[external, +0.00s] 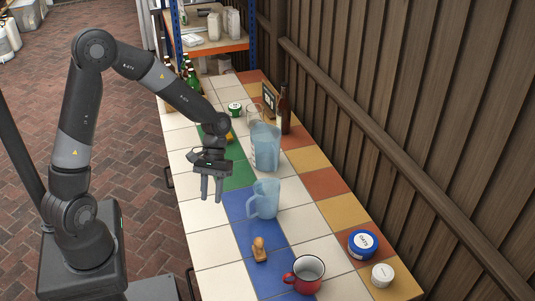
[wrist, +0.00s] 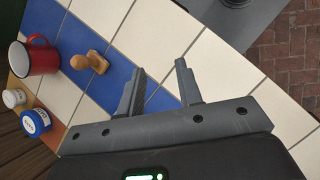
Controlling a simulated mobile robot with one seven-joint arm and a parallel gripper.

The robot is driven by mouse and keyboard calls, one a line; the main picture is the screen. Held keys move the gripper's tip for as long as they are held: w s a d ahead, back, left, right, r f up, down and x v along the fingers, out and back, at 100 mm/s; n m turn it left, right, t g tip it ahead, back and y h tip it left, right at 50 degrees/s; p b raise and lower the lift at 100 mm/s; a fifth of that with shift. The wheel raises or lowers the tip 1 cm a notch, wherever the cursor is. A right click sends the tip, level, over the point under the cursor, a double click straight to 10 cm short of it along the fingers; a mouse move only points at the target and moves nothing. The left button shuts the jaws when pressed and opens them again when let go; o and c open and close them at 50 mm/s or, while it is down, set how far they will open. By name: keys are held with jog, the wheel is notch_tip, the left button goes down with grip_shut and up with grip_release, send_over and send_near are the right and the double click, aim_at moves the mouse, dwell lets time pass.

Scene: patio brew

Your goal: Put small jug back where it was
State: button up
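The small jug (external: 267,197) is translucent light blue. It stands upright on the tiled table, near the far end of the blue tile strip, with its handle toward the left. A taller jug (external: 266,150) of the same blue stands behind it. My gripper (external: 211,198) is left of the small jug, above the table and apart from it, fingers pointing down. In the wrist view my gripper (wrist: 161,85) has its two fingers spread with nothing between them. Neither jug shows in the wrist view.
A wooden stamp-like piece (external: 259,249), a red mug (external: 305,274), a blue-lidded tin (external: 362,243) and a small white jar (external: 382,275) stand at the near end. A brown bottle (external: 284,110) and green bottles (external: 193,78) stand farther back. A wooden wall (external: 400,120) borders the right side.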

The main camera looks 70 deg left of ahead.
jog(key=s+d+r+m+t+y, duration=0.2)
jog(key=s+r+m+t, duration=0.2)
jog(key=s+r, duration=0.3)
jog(key=s+d+r+m+t+y, duration=0.2)
jog(key=s+r, duration=0.6)
jog(key=r, duration=0.6)
jog(key=m+t+y, duration=0.1)
jog(key=m+t, duration=0.1)
jog(key=m, duration=0.1)
jog(key=shift+s+r+m+t, duration=0.2)
jog(key=shift+m+t, duration=0.1)
jog(key=shift+m, duration=0.1)
jog(key=shift+o, duration=0.4)
